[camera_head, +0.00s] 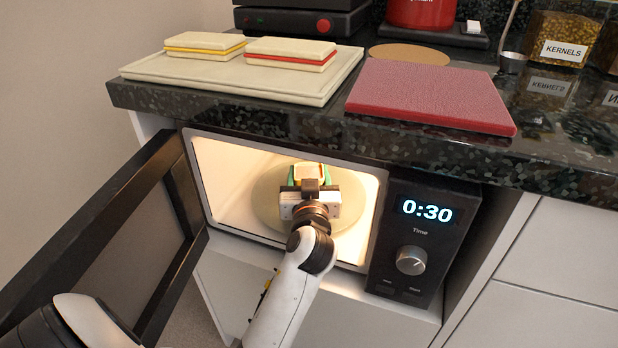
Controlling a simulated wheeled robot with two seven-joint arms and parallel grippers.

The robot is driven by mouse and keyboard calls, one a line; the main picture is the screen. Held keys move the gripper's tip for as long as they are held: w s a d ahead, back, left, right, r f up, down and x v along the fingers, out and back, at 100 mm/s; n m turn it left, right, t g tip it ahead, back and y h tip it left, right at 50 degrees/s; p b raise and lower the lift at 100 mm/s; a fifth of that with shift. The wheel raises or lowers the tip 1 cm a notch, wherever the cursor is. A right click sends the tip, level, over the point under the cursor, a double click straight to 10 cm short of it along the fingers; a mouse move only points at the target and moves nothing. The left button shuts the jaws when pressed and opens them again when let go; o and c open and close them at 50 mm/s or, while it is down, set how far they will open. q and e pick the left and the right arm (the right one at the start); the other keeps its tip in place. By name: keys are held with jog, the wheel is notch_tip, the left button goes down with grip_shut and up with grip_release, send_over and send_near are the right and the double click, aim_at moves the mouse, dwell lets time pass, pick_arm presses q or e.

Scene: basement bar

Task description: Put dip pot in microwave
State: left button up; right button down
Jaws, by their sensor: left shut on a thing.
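The microwave (420,190) is built in under the dark counter, with its door (95,240) swung wide open to the left. Its lit cavity holds a round turntable plate (265,200). My left gripper (310,177) is inside the cavity, over the plate. Its green-sided fingers are shut on the dip pot (309,169), a small pale yellow thing whose top shows between them. The gripper body hides most of the pot, so I cannot tell whether it touches the plate. My right gripper is out of view.
The display reads 0:30 above a round knob (411,260). On the counter are a cream board (160,70) with two sandwich-like blocks, a red board (430,95) and a kernels jar (560,38). The door and cavity walls border my arm.

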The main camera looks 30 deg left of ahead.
pick_arm(q)
jog(key=shift+w+a+f, duration=0.25)
jog(key=shift+f, duration=0.05)
jog(key=shift+s+d+r, duration=0.1)
jog(key=shift+s+d, duration=0.05)
jog(key=shift+f, duration=0.2)
jog(key=o, duration=1.2)
jog(key=shift+r, duration=0.1)
